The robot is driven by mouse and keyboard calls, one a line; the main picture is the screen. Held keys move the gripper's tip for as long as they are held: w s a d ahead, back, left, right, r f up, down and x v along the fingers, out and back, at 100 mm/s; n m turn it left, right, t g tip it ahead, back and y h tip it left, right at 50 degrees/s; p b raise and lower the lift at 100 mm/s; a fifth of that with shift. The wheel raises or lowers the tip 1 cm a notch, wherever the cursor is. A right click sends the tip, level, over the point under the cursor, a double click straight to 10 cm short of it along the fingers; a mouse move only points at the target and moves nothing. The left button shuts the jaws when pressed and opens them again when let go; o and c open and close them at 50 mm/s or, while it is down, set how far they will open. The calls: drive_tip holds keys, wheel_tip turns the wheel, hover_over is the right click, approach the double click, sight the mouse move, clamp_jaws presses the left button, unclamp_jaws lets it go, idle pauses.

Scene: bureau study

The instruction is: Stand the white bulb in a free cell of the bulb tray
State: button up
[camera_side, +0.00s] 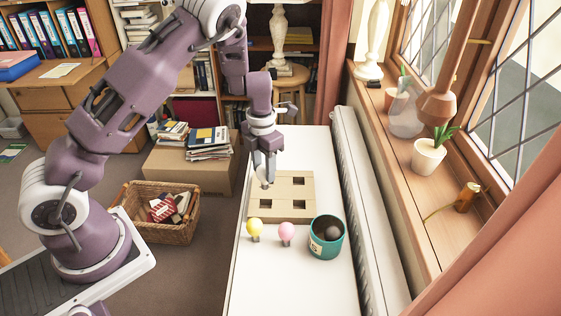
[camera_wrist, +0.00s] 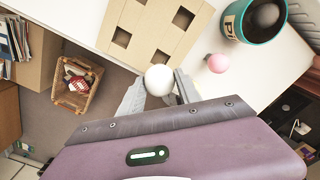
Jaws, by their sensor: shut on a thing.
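My gripper (camera_side: 265,174) is shut on the white bulb (camera_wrist: 158,79), which shows between the two fingers in the wrist view. In the side view the white bulb (camera_side: 264,183) is small and partly covered by the fingers, at the back left corner of the bulb tray (camera_side: 283,193). I cannot tell its exact height above the tray. The tan tray has square cells; those I see are empty. In the wrist view the tray (camera_wrist: 150,32) lies just beyond the bulb, with one cell close behind it. The bulb's base is hidden.
A yellow bulb (camera_side: 254,229) and a pink bulb (camera_side: 286,232) stand in front of the tray. A teal pot (camera_side: 326,240) holding a dark round thing is to their right. A long pale rail (camera_side: 370,210) borders the white table's right side.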

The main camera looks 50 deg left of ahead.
sight(265, 183)
drive_tip(key=shift+f, duration=2.8)
drive_tip(key=shift+f, duration=1.85)
drive_tip(key=o, duration=1.2)
drive_tip(key=shift+r, duration=3.5)
